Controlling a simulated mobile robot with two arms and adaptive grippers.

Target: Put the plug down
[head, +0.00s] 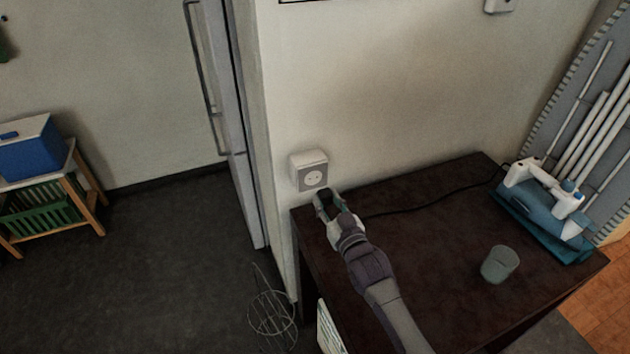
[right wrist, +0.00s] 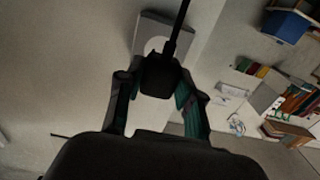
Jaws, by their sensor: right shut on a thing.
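In the right wrist view, the black plug (right wrist: 160,75) with its cord sits between the two fingers of my right gripper (right wrist: 158,92), which is shut on it. In the head view, my right gripper (head: 335,200) is over the far left corner of the dark table, just below and in front of the white wall socket (head: 311,172). The socket's face is bare in the head view. The plug is hidden by the gripper there. A black cord (head: 430,204) runs over the table from the gripper to the blue and white iron (head: 545,198). My left gripper is not in view.
The dark table (head: 440,240) has clear room in its middle. A greenish cup (head: 500,264) stands near its front right. An ironing board (head: 590,100) leans behind the iron. A wire rack (head: 272,312) is on the floor at the table's left.

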